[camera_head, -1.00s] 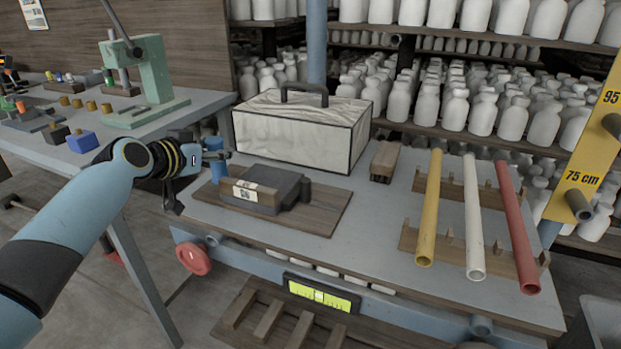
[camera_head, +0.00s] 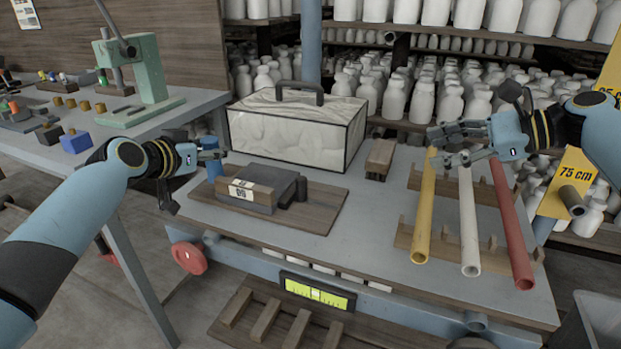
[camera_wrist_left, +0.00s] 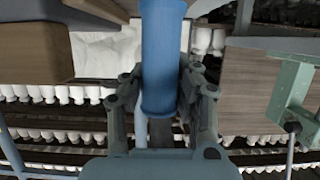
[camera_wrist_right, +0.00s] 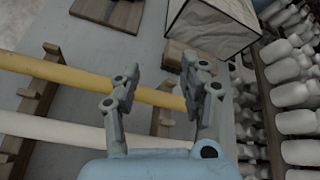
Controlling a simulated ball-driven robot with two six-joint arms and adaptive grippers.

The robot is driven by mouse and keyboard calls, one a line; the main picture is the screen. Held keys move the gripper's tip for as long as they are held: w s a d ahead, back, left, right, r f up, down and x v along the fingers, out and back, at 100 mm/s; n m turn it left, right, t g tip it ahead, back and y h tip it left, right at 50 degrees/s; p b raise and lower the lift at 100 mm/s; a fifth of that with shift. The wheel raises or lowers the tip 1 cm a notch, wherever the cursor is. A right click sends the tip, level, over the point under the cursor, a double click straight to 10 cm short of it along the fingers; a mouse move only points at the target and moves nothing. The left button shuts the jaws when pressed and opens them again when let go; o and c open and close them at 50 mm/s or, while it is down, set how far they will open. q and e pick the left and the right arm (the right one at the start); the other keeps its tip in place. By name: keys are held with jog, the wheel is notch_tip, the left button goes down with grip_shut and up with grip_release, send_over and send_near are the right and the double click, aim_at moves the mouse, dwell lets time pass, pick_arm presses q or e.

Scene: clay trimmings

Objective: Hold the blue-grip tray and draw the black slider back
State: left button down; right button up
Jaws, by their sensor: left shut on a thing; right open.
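The tray is a flat wooden board (camera_head: 318,216) on the table, with an upright blue grip (camera_head: 215,168) at its left end. A dark grey-black slider block (camera_head: 272,178) sits on it behind a wooden front piece with a paper label. My left gripper (camera_head: 208,157) is shut on the blue grip, which also stands between its fingers in the left wrist view (camera_wrist_left: 162,60). My right gripper (camera_head: 437,147) is open and empty above the yellow and white tubes, right of the tray and apart from it. Its spread fingers show in the right wrist view (camera_wrist_right: 158,82).
A pale marbled case (camera_head: 295,130) with a dark handle stands behind the tray. A small wooden block (camera_head: 380,158) is beside it. Yellow (camera_head: 424,215), white (camera_head: 468,225) and red (camera_head: 510,225) tubes lie on wooden racks at right. Bare tabletop (camera_head: 370,225) separates tray and tubes.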

aim_at(297, 188)
jog(key=a+f+m+g, duration=0.1)
jog(key=a+f, duration=0.1)
jog(key=a, duration=0.5)
jog(key=s+a+f+m+g+y, duration=0.1)
jog(key=a+f, duration=0.1)
jog(key=a, duration=0.6)
jog(key=s+a+f+g, duration=0.1)
jog(key=a+f, duration=0.1)
jog(key=a, duration=0.6)
jog(key=shift+s+a+f+m, duration=0.2)
jog(key=shift+a+m, duration=0.05)
jog(key=shift+m, duration=0.15)
jog(key=shift+c, duration=0.3)
grip_shut()
jog(key=shift+d, duration=0.1)
